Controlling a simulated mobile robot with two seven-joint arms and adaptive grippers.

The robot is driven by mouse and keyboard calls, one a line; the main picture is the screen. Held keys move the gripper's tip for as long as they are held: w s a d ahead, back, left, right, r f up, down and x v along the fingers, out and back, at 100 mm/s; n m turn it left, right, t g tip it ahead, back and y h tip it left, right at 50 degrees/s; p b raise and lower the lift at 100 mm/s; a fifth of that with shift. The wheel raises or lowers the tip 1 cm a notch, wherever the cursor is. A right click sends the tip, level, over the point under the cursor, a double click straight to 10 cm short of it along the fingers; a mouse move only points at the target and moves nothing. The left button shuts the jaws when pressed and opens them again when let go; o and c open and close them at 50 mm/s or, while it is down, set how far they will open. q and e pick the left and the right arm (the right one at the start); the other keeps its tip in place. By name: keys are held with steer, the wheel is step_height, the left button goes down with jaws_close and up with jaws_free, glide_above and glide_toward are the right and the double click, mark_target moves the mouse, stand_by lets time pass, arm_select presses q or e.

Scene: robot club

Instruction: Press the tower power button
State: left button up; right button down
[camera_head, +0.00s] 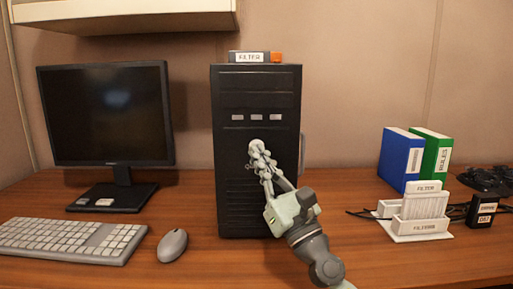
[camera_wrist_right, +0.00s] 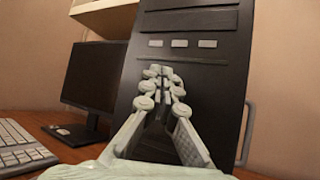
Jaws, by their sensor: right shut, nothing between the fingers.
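The black computer tower (camera_head: 228,150) stands upright on the desk, its front facing me. It also shows in the right wrist view (camera_wrist_right: 209,75). Three small light-grey rectangles sit in a row on its upper front: left (camera_head: 237,117), middle (camera_head: 256,117) and right (camera_head: 275,117). I cannot tell which is the power button. My right gripper (camera_head: 257,147) is shut and empty, its tips before the tower front a little below the row. In the right wrist view its tips (camera_wrist_right: 158,71) point up at the front below the row. Contact cannot be told. My left gripper is not in view.
A monitor (camera_head: 106,112), keyboard (camera_head: 70,239) and mouse (camera_head: 172,245) are on the left. A labelled filter box (camera_head: 249,57) lies on the tower. Blue (camera_head: 399,160) and green (camera_head: 432,155) binders and a white holder (camera_head: 418,228) stand right. Desk between tower and binders is mostly clear.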

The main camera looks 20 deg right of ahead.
steer(key=s+a+p, duration=0.1)
steer(key=s, duration=0.4)
steer(key=shift+s+a, duration=0.3)
steer(key=shift+s, duration=0.1)
stand_by(0.4)
